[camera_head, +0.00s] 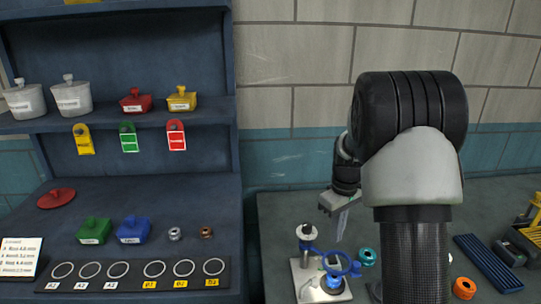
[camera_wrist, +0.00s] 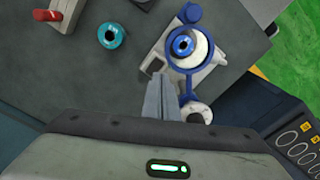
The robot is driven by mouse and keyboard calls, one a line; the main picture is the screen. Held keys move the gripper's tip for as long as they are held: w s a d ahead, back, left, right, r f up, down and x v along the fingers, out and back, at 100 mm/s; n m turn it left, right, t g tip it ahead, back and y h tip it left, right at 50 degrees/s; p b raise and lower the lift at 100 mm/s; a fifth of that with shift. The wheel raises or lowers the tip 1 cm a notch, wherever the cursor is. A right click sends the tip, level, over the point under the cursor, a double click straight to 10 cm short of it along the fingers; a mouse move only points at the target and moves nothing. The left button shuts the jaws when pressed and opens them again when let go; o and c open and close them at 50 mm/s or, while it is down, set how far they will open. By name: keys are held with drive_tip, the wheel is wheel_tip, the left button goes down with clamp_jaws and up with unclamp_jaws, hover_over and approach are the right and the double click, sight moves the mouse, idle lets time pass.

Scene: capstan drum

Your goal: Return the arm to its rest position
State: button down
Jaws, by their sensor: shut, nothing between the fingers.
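My arm rises large in the right half of the head view and bends over toward the bench. My gripper (camera_head: 340,232) points down above the bench, near a white fixture (camera_head: 299,282) with blue ring-shaped parts (camera_head: 351,268). In the wrist view my gripper (camera_wrist: 161,98) has its two fingers together with nothing between them. There the fixture (camera_wrist: 205,70) and its blue parts (camera_wrist: 184,45) lie just beyond and right of the fingertips. The fingers appear apart from the fixture. My arm hides part of the bench.
A teal ring (camera_head: 368,257) and an orange ring (camera_head: 464,288) lie on the grey bench. A blue shelf unit (camera_head: 130,195) with coloured lidded boxes, tags and labelled circles stands at left. A dark ribbed tray (camera_head: 488,262) and yellow-black equipment (camera_head: 525,235) sit at right.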

drive_tip(key=s+a+r+m+t+p, duration=0.1)
drive_tip(key=s+a+r+m, duration=0.15)
drive_tip(key=s+r, duration=0.55)
drive_tip(key=s+a+r+m+t+p, duration=0.15)
drive_tip(key=s+a+r, duration=0.25)
drive_tip(key=r, duration=0.7)
drive_tip(key=s+a+r+m+t+p, duration=0.1)
drive_tip(key=s+a+r, duration=0.1)
drive_tip(key=s, duration=0.5)
drive_tip(key=s+a+r+t+p, duration=0.1)
drive_tip(key=s+a+r+t, duration=0.1)
drive_tip(key=s, duration=0.5)
drive_tip(key=shift+s+r+m, duration=0.25)
drive_tip(key=shift+r+m, duration=0.1)
drive_tip(key=shift+m, duration=0.05)
